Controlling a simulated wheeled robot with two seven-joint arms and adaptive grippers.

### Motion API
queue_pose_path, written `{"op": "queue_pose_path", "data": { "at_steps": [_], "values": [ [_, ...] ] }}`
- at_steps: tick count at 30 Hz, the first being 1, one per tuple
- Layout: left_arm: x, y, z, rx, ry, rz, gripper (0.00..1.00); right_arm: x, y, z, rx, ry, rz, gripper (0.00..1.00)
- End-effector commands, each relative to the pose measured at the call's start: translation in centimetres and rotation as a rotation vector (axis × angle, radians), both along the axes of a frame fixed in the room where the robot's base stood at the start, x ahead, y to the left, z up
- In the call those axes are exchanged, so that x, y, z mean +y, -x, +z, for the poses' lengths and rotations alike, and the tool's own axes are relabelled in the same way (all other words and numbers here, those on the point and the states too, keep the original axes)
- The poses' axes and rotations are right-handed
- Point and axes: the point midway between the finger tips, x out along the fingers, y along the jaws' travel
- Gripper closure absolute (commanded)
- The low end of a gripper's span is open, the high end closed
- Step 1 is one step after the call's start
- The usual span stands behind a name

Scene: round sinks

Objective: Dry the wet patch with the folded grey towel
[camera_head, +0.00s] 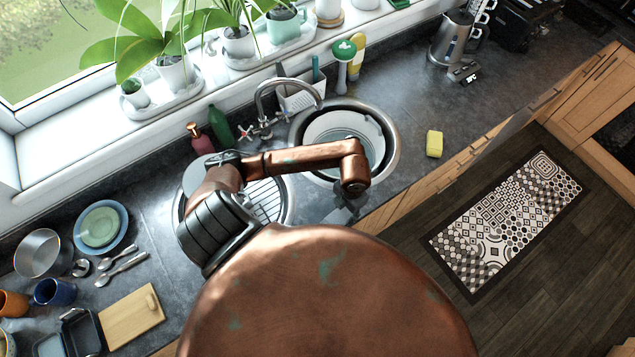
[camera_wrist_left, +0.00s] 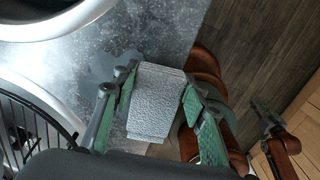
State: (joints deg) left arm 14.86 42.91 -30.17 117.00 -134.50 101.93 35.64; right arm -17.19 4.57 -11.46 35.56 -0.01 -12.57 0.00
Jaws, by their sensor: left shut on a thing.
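The folded grey towel (camera_wrist_left: 152,100) is a thick, textured pad held between the green-padded fingers of my left gripper (camera_wrist_left: 155,105) in the left wrist view. The wet patch (camera_wrist_left: 101,64) is a darker, irregular stain on the grey counter, just beyond the towel and partly hidden by a finger. I cannot tell whether the towel touches the counter. In the head view my left gripper (camera_head: 345,207) is small and dark, below the copper wrist at the counter's front edge; the towel is not clear there. What looks like my right gripper (camera_wrist_left: 268,122) hangs at the right of the wrist view.
A round sink (camera_head: 390,130) holding a white basin lies behind the gripper, and a second sink with a wire rack (camera_head: 270,200) is left of it. A yellow sponge (camera_head: 434,143) lies on the counter to the right. Bare counter (camera_head: 410,100) surrounds the sponge.

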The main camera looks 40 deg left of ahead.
Motion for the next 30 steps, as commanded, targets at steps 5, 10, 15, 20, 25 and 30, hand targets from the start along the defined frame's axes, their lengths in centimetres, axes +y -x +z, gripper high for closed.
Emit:
{"op": "queue_pose_path", "data": {
  "at_steps": [5,10,15,20,25,30],
  "values": [
    [0.0,0.0,1.9,0.000,0.000,-0.002,0.83,-0.1,0.0,1.4,0.000,0.001,0.000,0.74],
    [-0.2,-0.2,3.5,-0.001,0.000,-0.006,0.83,-0.1,0.0,2.4,0.000,0.001,0.000,0.74],
    [-0.3,-0.2,4.7,0.001,0.001,-0.010,0.83,-0.1,0.0,3.2,0.000,0.001,0.000,0.74],
    [-0.3,-0.2,5.3,0.001,0.000,-0.011,0.83,-0.1,0.0,3.5,0.000,0.001,0.000,0.74],
    [-0.4,-0.2,5.3,0.001,0.000,-0.011,0.83,-0.1,0.0,3.4,0.000,0.001,0.000,0.74],
    [-0.4,-0.2,5.3,0.001,0.000,-0.011,0.83,-0.1,0.0,3.4,0.000,0.001,0.000,0.74]
  ]
}}
